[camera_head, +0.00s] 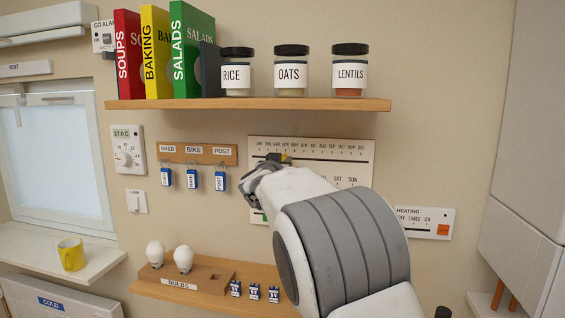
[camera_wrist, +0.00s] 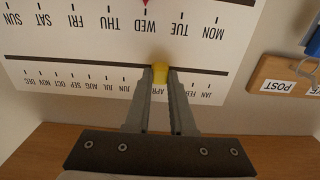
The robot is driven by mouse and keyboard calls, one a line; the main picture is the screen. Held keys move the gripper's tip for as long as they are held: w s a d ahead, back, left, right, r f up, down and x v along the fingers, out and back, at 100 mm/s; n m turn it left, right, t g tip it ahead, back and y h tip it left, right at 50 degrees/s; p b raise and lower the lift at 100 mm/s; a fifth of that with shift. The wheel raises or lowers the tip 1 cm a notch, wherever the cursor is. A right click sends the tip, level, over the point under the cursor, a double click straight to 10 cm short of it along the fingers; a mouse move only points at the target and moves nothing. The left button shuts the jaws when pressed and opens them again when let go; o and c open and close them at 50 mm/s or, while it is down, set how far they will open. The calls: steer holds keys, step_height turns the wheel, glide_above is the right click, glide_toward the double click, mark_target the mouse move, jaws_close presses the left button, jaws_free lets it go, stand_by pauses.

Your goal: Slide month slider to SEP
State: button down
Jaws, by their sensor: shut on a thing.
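The white calendar board (camera_head: 350,147) hangs on the wall below the shelf, with a month row along its top and a weekday row below. In the wrist view the board (camera_wrist: 90,30) appears upside down. The yellow month slider (camera_wrist: 160,74) sits on the dark month track, at about the APR label. My gripper (camera_wrist: 160,80) is shut on this slider, one finger on each side. SEP lies several marks further along the row, to the left in the wrist view.
A wooden shelf (camera_head: 330,103) with jars and books runs above the board. A key rack (camera_head: 225,154) with hanging tags is to its left. A heating panel (camera_head: 425,222) is at lower right. A lower shelf (camera_head: 205,300) holds bulbs. The month track towards DEC looks clear.

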mark_target(332, 160)
stand_by(0.5)
steer(key=d+b, duration=0.1)
steer(key=d, duration=0.3)
steer(key=s+d+b, duration=0.1)
steer(key=d+b, duration=0.1)
steer(key=d, duration=0.2)
steer(key=s+d+b, duration=0.1)
steer(key=d, duration=0.4)
steer(key=shift+s, duration=0.25)
steer(key=shift+a, duration=0.1)
steer(key=c, duration=0.8)
jaws_free()
steer(key=shift+o, duration=0.2)
steer(key=s+a, duration=0.3)
steer(key=s, duration=1.4)
steer(key=shift+a, duration=0.2)
